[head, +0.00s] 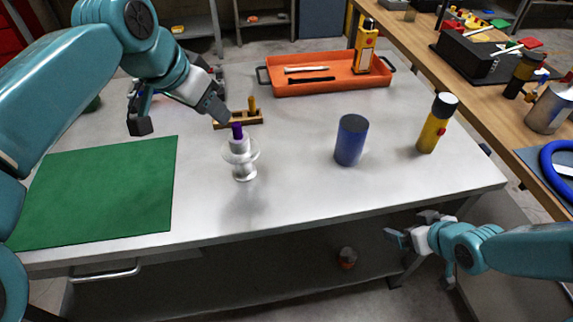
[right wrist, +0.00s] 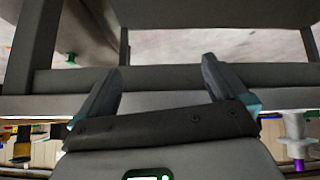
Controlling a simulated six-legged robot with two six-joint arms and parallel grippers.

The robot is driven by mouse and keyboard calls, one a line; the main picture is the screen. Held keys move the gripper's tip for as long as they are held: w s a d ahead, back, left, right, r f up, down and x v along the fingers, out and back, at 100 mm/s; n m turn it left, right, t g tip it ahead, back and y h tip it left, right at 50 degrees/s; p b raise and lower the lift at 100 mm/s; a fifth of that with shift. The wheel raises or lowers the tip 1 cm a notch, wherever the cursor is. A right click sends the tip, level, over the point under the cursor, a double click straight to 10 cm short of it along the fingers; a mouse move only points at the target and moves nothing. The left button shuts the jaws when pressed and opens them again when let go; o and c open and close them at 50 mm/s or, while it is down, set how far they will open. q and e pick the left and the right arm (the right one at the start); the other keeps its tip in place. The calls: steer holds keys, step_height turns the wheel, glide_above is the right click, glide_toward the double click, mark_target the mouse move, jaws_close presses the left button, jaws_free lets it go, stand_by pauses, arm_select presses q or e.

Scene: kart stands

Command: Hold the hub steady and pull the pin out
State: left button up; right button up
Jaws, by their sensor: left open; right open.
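The hub (head: 243,172) is a pale, spool-shaped piece with a wide flange, standing upright on the grey table. The purple pin (head: 237,131) stands in its top, with only its upper end showing. In the right wrist view the hub (right wrist: 296,128) appears upside down at the right edge, with the purple pin (right wrist: 298,165) below it. My left gripper (head: 176,116) is open and empty, above the table to the left of the hub; its right finger is close to the pin. My right gripper (head: 418,252) is open and empty, below and beyond the table's front edge; its fingers (right wrist: 160,88) show spread.
A green mat (head: 100,190) lies at the left. A wooden block with a yellow peg (head: 253,104) sits behind the hub. A blue cylinder (head: 351,140) and a yellow bottle (head: 435,124) stand to the right. An orange tray (head: 330,88) is at the back.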

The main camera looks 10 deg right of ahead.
mark_target(246, 153)
step_height(246, 153, up, 6)
steer(key=d+n+t+h, duration=0.1)
steer(key=d, duration=0.2)
steer(key=w+a+r+y, duration=0.1)
steer(key=w+a, duration=0.1)
steer(key=a, duration=0.2)
steer(key=w+a+r+n+t+y, duration=0.1)
steer(key=w+a+r, duration=0.1)
steer(key=a, duration=0.2)
steer(key=w+a+r+n+t+y, duration=0.1)
steer(key=w+a+r, duration=0.1)
steer(key=a, duration=0.3)
steer(key=shift+w+a, duration=0.1)
steer(key=shift+w, duration=0.45)
steer(key=w+a+r+n+y, duration=0.1)
steer(key=a+r+y, duration=0.2)
steer(key=a, duration=0.5)
steer(key=a+r+n+y, duration=0.1)
steer(key=a+r+y, duration=0.15)
steer(key=a, duration=0.65)
steer(key=x, duration=1.6)
steer(key=shift+w+d+r, duration=0.2)
steer(key=shift+w+r, duration=0.15)
steer(key=shift+w, duration=0.05)
steer(key=c, duration=1)
